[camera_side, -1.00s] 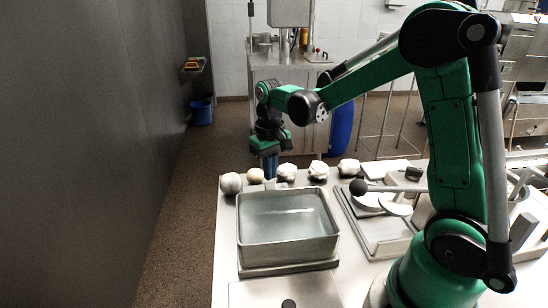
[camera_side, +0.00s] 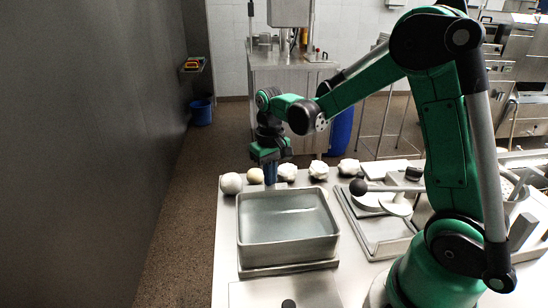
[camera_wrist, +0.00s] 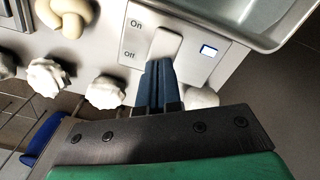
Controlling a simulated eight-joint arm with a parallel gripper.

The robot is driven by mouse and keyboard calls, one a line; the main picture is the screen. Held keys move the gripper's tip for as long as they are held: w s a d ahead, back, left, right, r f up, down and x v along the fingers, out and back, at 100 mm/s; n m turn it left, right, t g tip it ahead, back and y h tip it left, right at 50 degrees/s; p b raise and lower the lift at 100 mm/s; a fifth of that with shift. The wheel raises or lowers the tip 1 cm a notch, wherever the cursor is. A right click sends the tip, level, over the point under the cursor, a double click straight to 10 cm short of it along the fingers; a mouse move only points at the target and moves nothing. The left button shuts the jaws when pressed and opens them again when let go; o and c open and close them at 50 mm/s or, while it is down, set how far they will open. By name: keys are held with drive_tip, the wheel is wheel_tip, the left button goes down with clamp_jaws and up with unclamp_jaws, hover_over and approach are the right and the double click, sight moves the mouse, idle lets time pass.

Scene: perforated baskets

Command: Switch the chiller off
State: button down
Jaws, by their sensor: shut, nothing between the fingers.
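The chiller (camera_side: 288,251) is a square metal basin of water on the bench in the side view. Its control panel (camera_wrist: 195,72) shows in the wrist view, with "On" printed above "Off" and a small lit display (camera_wrist: 208,50). A pale switch (camera_wrist: 165,44) sits beside the labels. My gripper (camera_wrist: 159,64) is shut and empty, its blue fingertips at the switch's lower end, near the "Off" side. I cannot tell whether they touch it. In the side view my gripper (camera_side: 270,184) points down behind the basin's far edge, which hides the panel.
Several pale, lumpy items line the bench's far edge, including a round one (camera_side: 231,183) at left and a crumpled one (camera_side: 319,170) right of my gripper. A tray (camera_side: 385,238) with discs stands right of the basin. A dark ball-ended handle (camera_side: 358,187) reaches over it.

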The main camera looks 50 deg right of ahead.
drive_tip(key=shift+f, duration=0.25)
drive_tip(key=shift+r, duration=3.5)
drive_tip(key=s+a+r+n+t, duration=0.1)
drive_tip(key=s+a+n+t, duration=0.2)
drive_tip(key=s+a+t, duration=0.4)
drive_tip(key=shift+s+a+r, duration=0.15)
drive_tip(key=shift+s+a, duration=0.25)
drive_tip(key=shift+a, duration=0.3)
